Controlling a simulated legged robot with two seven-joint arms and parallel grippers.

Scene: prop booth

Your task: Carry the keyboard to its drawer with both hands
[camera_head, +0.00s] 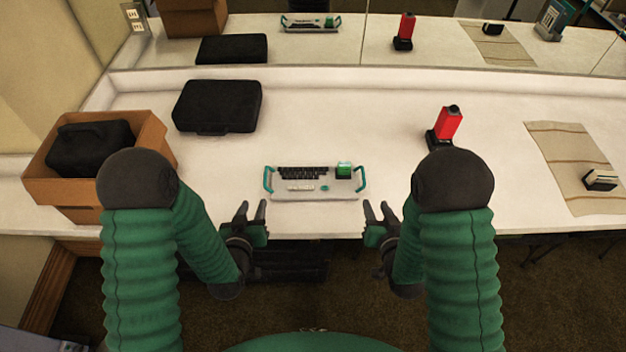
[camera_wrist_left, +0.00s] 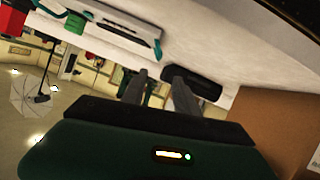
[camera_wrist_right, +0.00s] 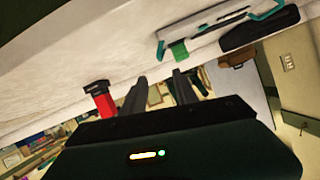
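The keyboard (camera_head: 315,184) is a grey tray-like board with dark and white keys, a green block on its right part and a teal handle at each end. It lies flat on the white counter near the front edge. It also shows in the left wrist view (camera_wrist_left: 125,27) and the right wrist view (camera_wrist_right: 205,25). My left gripper (camera_head: 250,212) is open and empty, in front of and left of the keyboard. My right gripper (camera_head: 375,212) is open and empty, in front of and right of it. Neither touches the keyboard. I cannot make out a drawer for certain.
A cardboard box (camera_head: 60,187) holding a black bag (camera_head: 90,148) stands at the left. A black case (camera_head: 217,105) lies behind. A red device (camera_head: 448,122) on a black base and a beige mat (camera_head: 562,150) with a small card holder (camera_head: 600,180) are at the right. A mirror backs the counter.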

